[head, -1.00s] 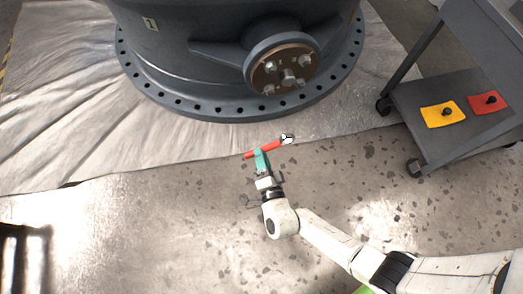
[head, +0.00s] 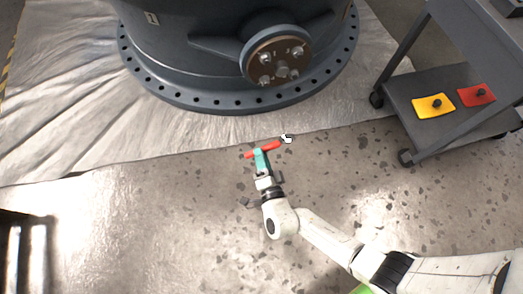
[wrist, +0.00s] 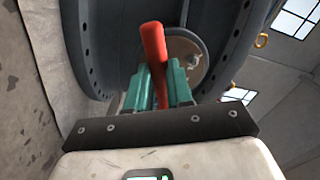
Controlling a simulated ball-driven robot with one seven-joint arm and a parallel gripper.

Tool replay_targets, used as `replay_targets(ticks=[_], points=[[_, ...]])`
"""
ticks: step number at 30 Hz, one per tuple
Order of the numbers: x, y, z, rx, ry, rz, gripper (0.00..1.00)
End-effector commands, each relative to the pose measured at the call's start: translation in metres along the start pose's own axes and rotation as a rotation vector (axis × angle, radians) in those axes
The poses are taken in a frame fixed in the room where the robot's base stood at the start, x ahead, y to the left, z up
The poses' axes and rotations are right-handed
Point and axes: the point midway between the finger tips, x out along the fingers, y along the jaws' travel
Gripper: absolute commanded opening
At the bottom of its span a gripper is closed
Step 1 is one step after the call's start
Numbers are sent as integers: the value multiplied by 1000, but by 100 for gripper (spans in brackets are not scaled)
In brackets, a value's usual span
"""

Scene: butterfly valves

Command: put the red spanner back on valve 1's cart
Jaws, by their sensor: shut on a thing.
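The red spanner (head: 266,148) has a red handle and a bright metal head at its right end. My gripper (head: 260,157), with teal fingers, is shut on its handle and holds it out in front of the valve, over the floor by the sheet's edge. In the wrist view the red handle (wrist: 155,55) stands between the teal fingers (wrist: 160,88); its metal head is not clear there.
The big grey valve (head: 190,60) with its bolted flange fills the top middle, on a pale sheet (head: 60,130). The cart's posts and casters (head: 405,158) stand right of the valve. Speckled floor (head: 130,215) is clear at lower left, except for a dark frame (head: 25,245) at the edge.

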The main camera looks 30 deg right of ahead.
Motion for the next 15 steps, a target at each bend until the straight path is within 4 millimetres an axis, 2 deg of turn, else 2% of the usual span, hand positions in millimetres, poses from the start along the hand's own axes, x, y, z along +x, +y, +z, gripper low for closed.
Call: replay_targets(ticks=[1,15], points=[[0,-14,-6,0,1,-1,0],[0,-68,-30,0,1,-1,0]])
